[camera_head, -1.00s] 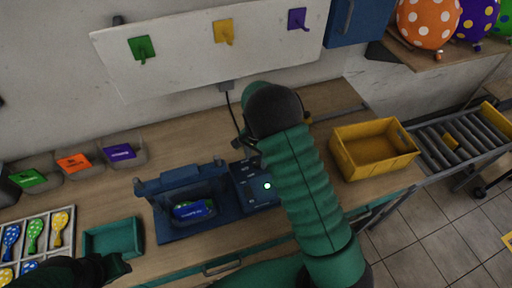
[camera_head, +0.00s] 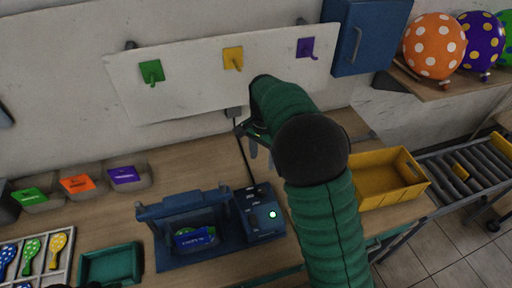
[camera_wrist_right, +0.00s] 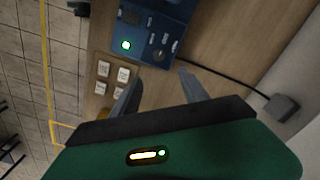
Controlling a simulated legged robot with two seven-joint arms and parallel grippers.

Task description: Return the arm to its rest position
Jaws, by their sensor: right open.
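My right arm is green with a dark round joint and reaches over the table in the head view. Its gripper (camera_head: 260,148) is in the air behind the control box (camera_head: 262,212), partly hidden by the arm. In the right wrist view the two grey fingers of the right gripper (camera_wrist_right: 158,82) are apart with nothing between them. The control box also shows there (camera_wrist_right: 155,30), beyond the fingertips, with a lit green button. Only a dark sliver, perhaps of my left gripper, shows at the bottom edge of the head view; its jaws are hidden.
A blue printing press (camera_head: 190,222) holds a blue item left of the control box. A yellow crate (camera_head: 405,185) stands right of my arm, beside a roller conveyor (camera_head: 465,170). A teal tray (camera_head: 110,265) and a balloon rack (camera_head: 68,268) are at left. Hooks hang on the wall board (camera_head: 190,62).

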